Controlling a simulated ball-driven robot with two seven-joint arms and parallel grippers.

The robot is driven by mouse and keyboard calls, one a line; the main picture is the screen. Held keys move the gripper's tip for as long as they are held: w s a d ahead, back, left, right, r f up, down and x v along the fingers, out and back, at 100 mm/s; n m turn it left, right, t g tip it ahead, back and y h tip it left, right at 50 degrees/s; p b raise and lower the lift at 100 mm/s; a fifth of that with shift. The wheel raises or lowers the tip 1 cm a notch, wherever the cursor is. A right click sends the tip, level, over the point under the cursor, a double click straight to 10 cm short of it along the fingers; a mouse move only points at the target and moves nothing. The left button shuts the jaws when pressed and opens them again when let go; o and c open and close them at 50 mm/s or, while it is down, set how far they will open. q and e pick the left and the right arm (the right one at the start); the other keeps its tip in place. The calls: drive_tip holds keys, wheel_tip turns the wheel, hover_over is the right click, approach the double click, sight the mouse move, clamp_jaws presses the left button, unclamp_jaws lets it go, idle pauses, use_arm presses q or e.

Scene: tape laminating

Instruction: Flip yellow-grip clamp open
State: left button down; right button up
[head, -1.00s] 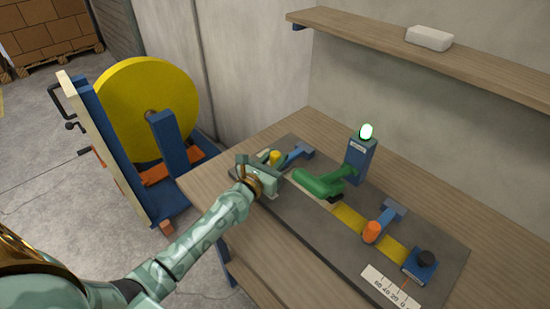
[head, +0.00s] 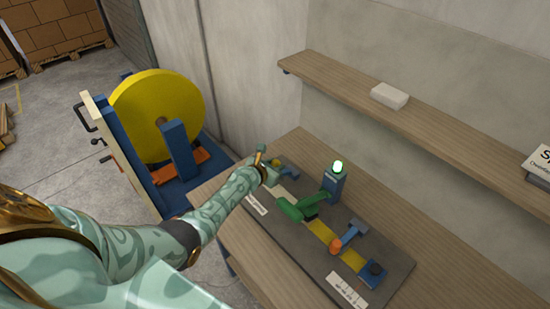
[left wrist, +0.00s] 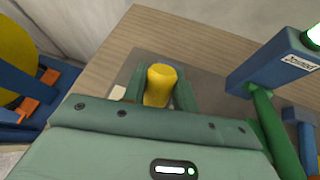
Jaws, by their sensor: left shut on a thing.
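The yellow grip (left wrist: 160,86) of the clamp stands between the two green fingers of my left gripper (left wrist: 160,98) in the left wrist view. The fingers are shut on it, one on each side. In the head view my left gripper (head: 267,174) is at the far left end of the grey board, and the hand and forearm hide most of the yellow grip. The clamp's blue arm (head: 291,173) shows just right of the gripper. How far the clamp is tilted cannot be told. My right gripper is not in view.
A green arm (head: 291,208) on a blue post (head: 333,183) with a lit green lamp stands close right. A shelf (head: 400,120) runs behind; a yellow disc stands left.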

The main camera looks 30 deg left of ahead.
sight(283, 171)
use_arm(q)
drive_tip(key=shift+w+d+r, duration=0.25)
drive_tip(key=shift+w+r, duration=0.5)
drive_tip(key=shift+w, duration=0.05)
drive_tip(key=shift+w+d+r, duration=0.25)
drive_tip(key=shift+w, duration=0.3)
drive_tip(key=shift+w+d+r, duration=0.15)
drive_tip(key=shift+w+r, duration=0.1)
drive_tip(key=shift+w, duration=0.3)
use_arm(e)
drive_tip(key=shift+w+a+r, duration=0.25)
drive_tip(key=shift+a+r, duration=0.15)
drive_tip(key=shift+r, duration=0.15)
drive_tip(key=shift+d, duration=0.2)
use_arm(q)
drive_tip(key=c, duration=1.1)
unclamp_jaws()
drive_tip(key=shift+f, duration=0.1)
drive_tip(key=shift+s+p, duration=0.1)
drive_tip(key=shift+p, duration=0.25)
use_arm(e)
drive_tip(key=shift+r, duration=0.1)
